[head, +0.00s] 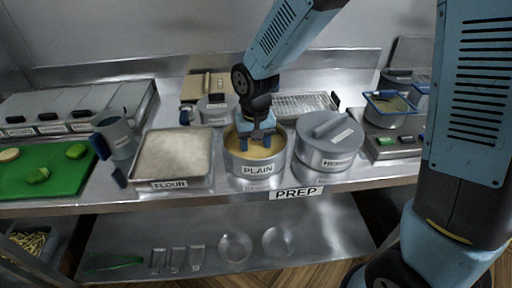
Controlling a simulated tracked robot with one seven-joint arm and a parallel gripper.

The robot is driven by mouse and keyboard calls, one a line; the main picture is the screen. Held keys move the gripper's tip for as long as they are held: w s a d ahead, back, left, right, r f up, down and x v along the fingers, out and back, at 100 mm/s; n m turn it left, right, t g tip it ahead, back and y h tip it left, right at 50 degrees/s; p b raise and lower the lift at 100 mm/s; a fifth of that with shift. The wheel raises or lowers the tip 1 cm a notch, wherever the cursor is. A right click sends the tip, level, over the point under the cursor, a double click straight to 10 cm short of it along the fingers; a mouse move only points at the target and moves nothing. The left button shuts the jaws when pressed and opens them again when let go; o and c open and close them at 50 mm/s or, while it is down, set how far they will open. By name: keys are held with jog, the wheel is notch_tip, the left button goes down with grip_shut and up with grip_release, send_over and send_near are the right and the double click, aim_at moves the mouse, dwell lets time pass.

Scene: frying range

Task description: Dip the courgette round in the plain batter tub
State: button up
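The plain batter tub (258,170) is a round metal tub labelled PLAIN, open at the top with yellow batter inside. It stands near the front edge of the steel counter. My gripper (255,143) points down over its mouth, with the blue fingertips at or just above the batter. The fingertips look a little apart. I cannot make out a courgette round between them. Green pieces (36,175) and (77,150), possibly courgette, lie on the green board (60,182) at the left, with a pale round piece (9,154).
A flour tray (152,183) stands left of the tub, and a lidded tub labelled HERBED (325,160) stands close on its right. A metal jug (117,138), a wire rack (300,104) and a fryer basket (390,105) are around them. A lower shelf holds small items.

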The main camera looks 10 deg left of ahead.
aim_at(255, 149)
notch_tip(255, 149, up, 10)
jog(key=shift+r, duration=0.15)
dwell(1.1)
dwell(0.7)
notch_tip(255, 149, up, 3)
dwell(0.5)
